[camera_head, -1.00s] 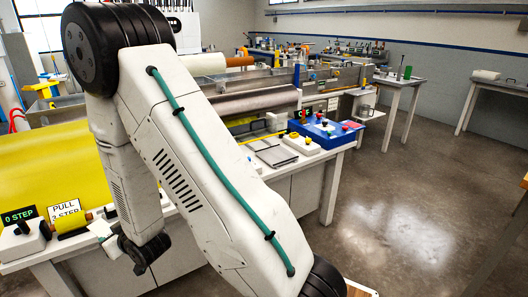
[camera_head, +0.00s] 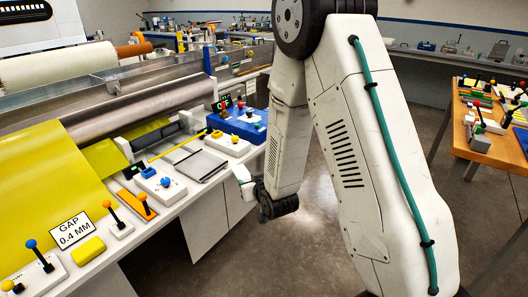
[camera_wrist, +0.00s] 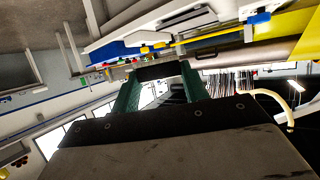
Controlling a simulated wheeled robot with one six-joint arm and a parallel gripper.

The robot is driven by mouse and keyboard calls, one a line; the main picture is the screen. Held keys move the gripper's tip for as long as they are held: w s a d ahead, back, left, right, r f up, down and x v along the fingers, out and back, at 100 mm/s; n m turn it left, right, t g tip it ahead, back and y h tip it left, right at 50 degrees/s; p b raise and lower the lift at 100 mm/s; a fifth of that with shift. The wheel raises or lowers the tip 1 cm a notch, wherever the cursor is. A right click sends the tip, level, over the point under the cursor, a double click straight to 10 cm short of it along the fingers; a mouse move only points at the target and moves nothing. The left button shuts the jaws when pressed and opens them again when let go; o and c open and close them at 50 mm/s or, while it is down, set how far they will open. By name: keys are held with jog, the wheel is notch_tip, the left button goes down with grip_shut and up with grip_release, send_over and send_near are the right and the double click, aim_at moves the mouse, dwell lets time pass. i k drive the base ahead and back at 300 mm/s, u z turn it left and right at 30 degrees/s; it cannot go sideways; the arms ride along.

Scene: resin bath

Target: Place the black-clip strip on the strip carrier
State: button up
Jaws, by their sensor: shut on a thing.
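My gripper shows in the wrist view (camera_wrist: 160,74) with two green fingers and a dark bar across their tips. It is shut on this dark piece, which I take for the black clip of the strip (camera_wrist: 162,71); the rest of the strip is hard to make out. In the head view my gripper (camera_head: 243,180) is small and pale, beside the front edge of the white bench, and what it holds cannot be told there. I cannot pick out the strip carrier with certainty in either view.
The white bench (camera_head: 150,222) carries grey plates (camera_head: 200,165), a blue tray (camera_head: 240,125), levers and a "GAP 0.4 MM" sign (camera_head: 74,231). Yellow sheet (camera_head: 50,180) and rollers lie behind. A wooden-topped table (camera_head: 488,145) with several small items stands at right.

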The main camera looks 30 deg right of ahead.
aim_at(200, 163)
jog(key=z, duration=0.75)
jog(key=i, duration=1)
jog(key=u, duration=0.05)
